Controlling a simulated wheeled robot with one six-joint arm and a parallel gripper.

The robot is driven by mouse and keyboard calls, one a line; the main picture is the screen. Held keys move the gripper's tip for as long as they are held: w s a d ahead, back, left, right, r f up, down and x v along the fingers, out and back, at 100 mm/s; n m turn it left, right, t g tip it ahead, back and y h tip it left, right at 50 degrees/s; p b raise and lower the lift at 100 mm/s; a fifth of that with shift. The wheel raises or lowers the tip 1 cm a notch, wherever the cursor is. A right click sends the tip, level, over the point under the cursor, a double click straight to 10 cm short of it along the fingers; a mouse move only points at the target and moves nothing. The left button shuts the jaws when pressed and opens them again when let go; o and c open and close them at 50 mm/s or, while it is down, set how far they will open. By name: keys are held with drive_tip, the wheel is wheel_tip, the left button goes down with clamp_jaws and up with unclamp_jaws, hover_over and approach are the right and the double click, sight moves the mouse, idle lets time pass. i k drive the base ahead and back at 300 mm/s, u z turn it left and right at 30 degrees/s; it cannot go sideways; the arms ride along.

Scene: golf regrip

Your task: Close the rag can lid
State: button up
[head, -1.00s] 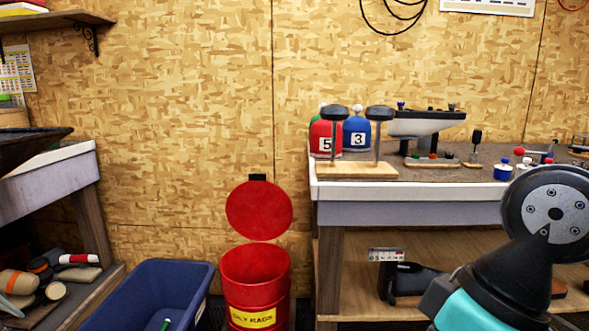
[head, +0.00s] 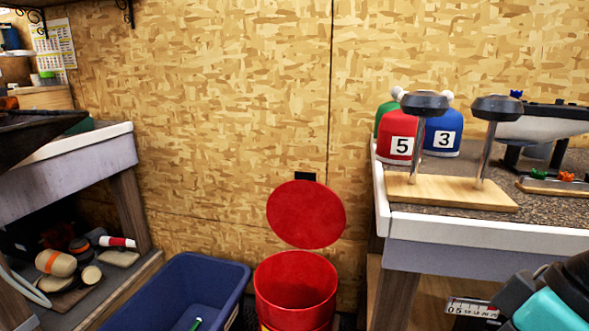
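The red rag can (head: 297,293) stands on the floor against the wood-panel wall, between the two benches. Its round red lid (head: 306,214) is open, standing upright above the back of the can near a small black piece on the wall. The can's mouth is uncovered and its inside looks red; the lower part is cut off by the picture edge. Part of my arm shows at the lower right, well to the right of the can. My gripper is not in view.
A blue bin (head: 189,292) stands just left of the can. The right bench (head: 470,228) holds numbered club covers and a wooden stand (head: 452,192). The left bench (head: 66,166) has several items on its lower shelf. Open wall lies above the lid.

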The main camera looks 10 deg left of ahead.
sight(304, 212)
drive_tip(key=u, duration=0.7)
drive_tip(key=i, duration=0.95)
drive_tip(key=u, duration=0.8)
